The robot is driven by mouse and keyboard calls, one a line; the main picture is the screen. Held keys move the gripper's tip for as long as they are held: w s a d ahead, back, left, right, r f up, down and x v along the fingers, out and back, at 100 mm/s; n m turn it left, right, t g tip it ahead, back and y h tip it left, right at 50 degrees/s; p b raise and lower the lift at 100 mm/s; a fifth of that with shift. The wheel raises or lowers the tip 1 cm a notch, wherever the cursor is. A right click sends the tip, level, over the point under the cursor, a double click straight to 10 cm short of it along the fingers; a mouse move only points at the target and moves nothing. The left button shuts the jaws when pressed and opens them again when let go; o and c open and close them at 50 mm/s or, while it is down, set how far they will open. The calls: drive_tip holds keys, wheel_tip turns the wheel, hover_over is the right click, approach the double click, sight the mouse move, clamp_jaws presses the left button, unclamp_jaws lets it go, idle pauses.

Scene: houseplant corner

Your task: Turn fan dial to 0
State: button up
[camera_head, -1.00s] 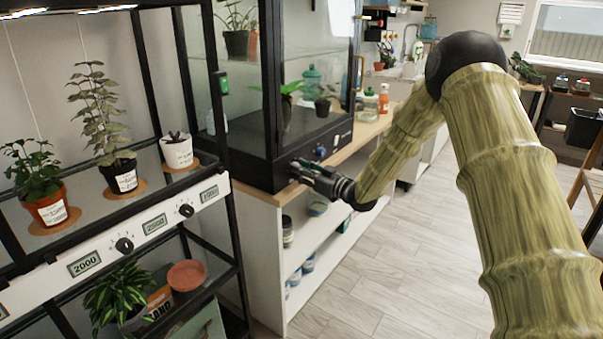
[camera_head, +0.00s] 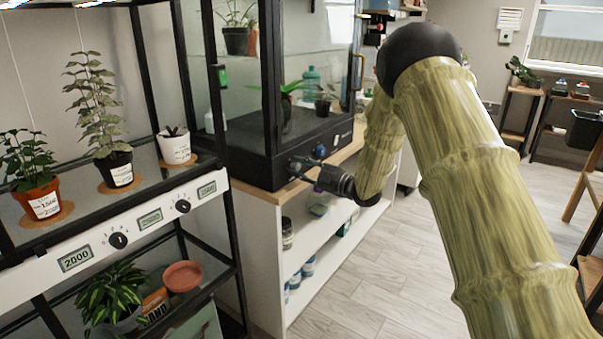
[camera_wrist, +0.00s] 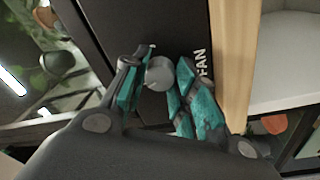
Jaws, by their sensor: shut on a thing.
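The fan dial (camera_wrist: 160,73) is a small round grey knob on the black front panel, beside the white "FAN" lettering (camera_wrist: 202,65) in the wrist view. My gripper (camera_wrist: 161,84) has its teal-padded fingers on both sides of the knob and is shut on it. In the head view my gripper (camera_head: 304,169) reaches the black base panel (camera_head: 268,171) of the glass cabinet from the right. The dial is hard to make out there behind the fingers. Its setting cannot be read in either view.
A blue knob (camera_head: 319,151) sits on the same panel, right of my gripper. The cabinet stands on a wooden counter (camera_head: 268,194) with open shelves. A plant rack with black dials (camera_head: 118,240) and displays stands at left. The floor (camera_head: 355,275) in front is clear.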

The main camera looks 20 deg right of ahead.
drive_tip(key=n+b, duration=0.2)
drive_tip(key=n, duration=0.2)
drive_tip(key=shift+f, duration=0.2)
drive_tip(key=n+b, duration=0.2)
drive_tip(key=n, duration=0.1)
drive_tip(key=shift+n+g, duration=0.4)
drive_tip(key=n+b, duration=0.3)
drive_tip(key=n, duration=0.1)
drive_tip(key=shift+d+r, duration=0.1)
drive_tip(key=shift+r+n+b, duration=0.2)
drive_tip(key=shift+n+b, duration=0.55)
drive_tip(key=shift+n, duration=0.35)
drive_tip(key=o, duration=1.1)
drive_tip(key=shift+c, duration=0.2)
